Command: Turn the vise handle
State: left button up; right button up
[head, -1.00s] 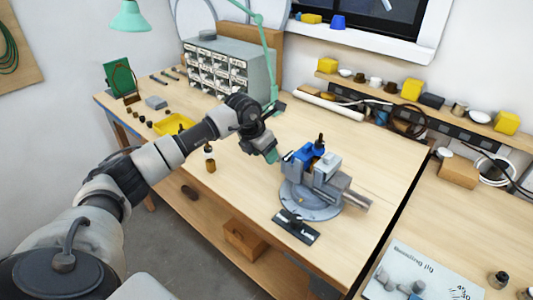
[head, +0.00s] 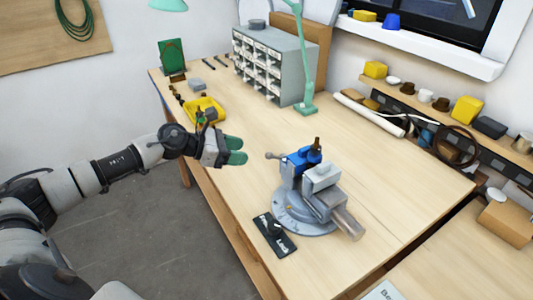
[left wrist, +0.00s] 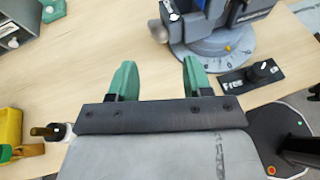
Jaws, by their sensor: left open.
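The vise, blue and grey, stands on a round grey swivel base (head: 292,213) on the workbench. Its handle (head: 273,156) sticks out at the vise's left side, with a round knob at its end. A dark-tipped part (head: 316,145) stands upright in the blue jaws (head: 300,160). My left gripper (head: 238,150), with green fingertips, is to the left of the handle and apart from it. In the left wrist view my left gripper (left wrist: 153,78) is open with nothing between its fingers, and the handle's knob (left wrist: 158,30) shows beyond them. My right gripper is not in view.
A black switch plate (head: 274,235) lies in front of the vise base. A yellow tray (head: 205,110) lies behind my left gripper. A drawer cabinet (head: 270,65) and green lamp (head: 305,70) stand at the back. The bench between the lamp and vise is clear.

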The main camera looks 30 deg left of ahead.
aim_at(269, 155)
pick_arm(q)
jog(key=x, duration=0.1)
jog(key=p+x, duration=0.1)
jog(key=x, duration=0.1)
jog(key=shift+w+d+r, duration=0.2)
jog(key=shift+d+r, duration=0.05)
jog(key=p+x, duration=0.1)
jog(key=x, duration=0.3)
jog(key=shift+d+f+p, duration=0.15)
jog(key=shift+f+p, duration=0.05)
jog(key=shift+p, duration=0.1)
jog(key=shift+w+d+f, duration=0.4)
jog(key=shift+w, duration=0.1)
jog(key=shift+c, duration=0.3)
jog(key=c, duration=0.7)
grip_shut()
